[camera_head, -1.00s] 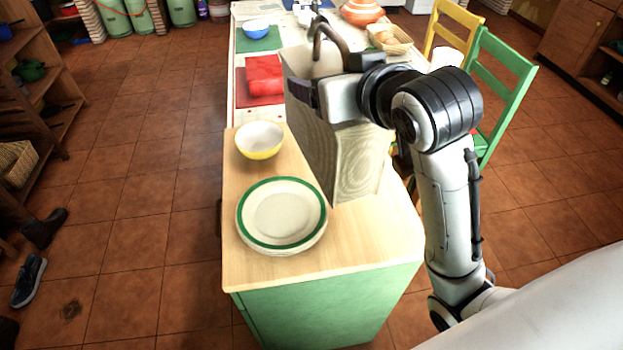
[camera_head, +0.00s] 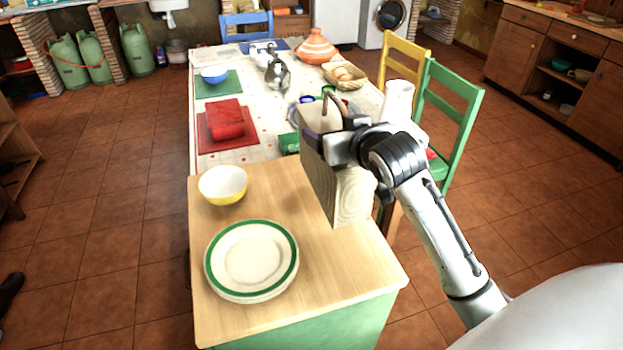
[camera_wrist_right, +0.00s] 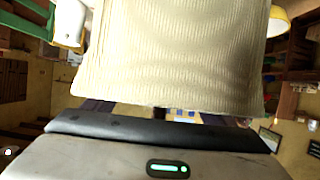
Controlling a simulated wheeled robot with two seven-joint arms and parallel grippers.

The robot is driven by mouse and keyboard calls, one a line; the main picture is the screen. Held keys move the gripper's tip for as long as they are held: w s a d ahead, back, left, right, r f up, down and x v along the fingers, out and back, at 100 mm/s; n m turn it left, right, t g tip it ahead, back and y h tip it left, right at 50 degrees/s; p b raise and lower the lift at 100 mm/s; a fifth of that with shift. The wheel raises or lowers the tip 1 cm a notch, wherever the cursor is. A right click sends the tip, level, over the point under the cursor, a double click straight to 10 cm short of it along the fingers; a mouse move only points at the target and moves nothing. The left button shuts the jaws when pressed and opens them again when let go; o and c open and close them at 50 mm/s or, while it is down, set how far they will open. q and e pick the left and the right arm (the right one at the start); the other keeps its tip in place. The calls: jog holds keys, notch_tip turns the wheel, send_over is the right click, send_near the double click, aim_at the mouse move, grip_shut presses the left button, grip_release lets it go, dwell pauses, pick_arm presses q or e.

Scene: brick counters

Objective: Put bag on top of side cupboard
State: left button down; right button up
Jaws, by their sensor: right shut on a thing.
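My right gripper (camera_head: 334,143) is shut on the upper part of a beige ribbed bag (camera_head: 350,196) with a thin brown handle. The bag hangs roughly upright in front of the rear right part of the wooden-topped green cupboard (camera_head: 335,268). I cannot tell whether its bottom touches the top. In the right wrist view the bag (camera_wrist_right: 180,50) fills the upper middle, above the gripper body. A stack of green-rimmed plates (camera_head: 252,262) and a yellow bowl (camera_head: 223,184) stand on the left half of the cupboard top. My left gripper is not in view.
A set dining table adjoins the cupboard behind, with a red napkin (camera_head: 226,119), a blue bowl (camera_head: 214,75) and a bread basket (camera_head: 345,77). A green chair (camera_head: 462,95) stands to the right. The cupboard top's front right is clear.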

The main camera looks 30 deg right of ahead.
aim_at(359, 175)
notch_tip(359, 175, down, 6)
jog(key=shift+f, duration=0.35)
jog(key=o, duration=2)
jog(key=shift+f, duration=0.1)
jog(key=shift+o, duration=0.2)
jog(key=v, duration=1.2)
jog(key=shift+s, duration=0.1)
